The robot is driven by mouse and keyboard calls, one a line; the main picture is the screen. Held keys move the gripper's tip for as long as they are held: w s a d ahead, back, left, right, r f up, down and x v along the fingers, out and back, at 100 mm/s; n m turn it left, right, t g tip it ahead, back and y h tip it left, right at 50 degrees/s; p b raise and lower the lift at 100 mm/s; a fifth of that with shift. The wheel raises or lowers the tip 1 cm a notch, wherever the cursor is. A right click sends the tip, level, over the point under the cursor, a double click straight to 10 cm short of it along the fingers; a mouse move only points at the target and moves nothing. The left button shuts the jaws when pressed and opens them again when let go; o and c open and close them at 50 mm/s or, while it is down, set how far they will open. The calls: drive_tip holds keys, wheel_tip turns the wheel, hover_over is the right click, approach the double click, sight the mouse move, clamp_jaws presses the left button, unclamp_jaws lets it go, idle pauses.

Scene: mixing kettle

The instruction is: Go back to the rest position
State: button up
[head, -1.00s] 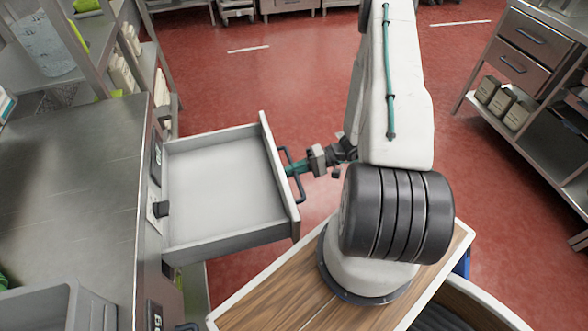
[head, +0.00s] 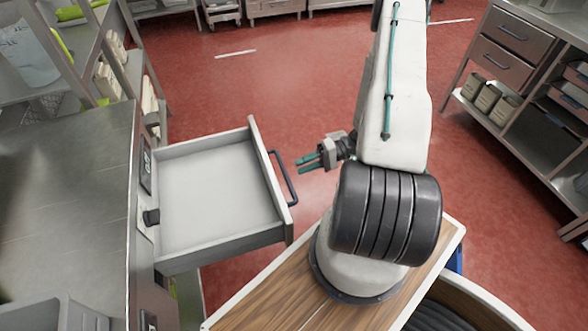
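My gripper (head: 309,164) shows in the head view, just right of the pulled-out drawer. Its two teal fingers point left and stand apart with a gap between them, and nothing is held. The drawer (head: 216,193) is open and empty inside. Its dark handle (head: 283,178) is on the front panel, left of my fingertips, with a small gap between them. My white arm hides part of the floor behind it.
A steel counter (head: 60,205) runs along the left, with a grey bin (head: 50,315) at its near end. A steel shelf unit (head: 520,110) with drawers and containers stands at the right. Red floor (head: 270,90) lies clear beyond the drawer.

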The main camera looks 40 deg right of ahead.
drive_tip(key=shift+s+d, duration=0.2)
drive_tip(key=shift+d, duration=0.1)
idle(0.4)
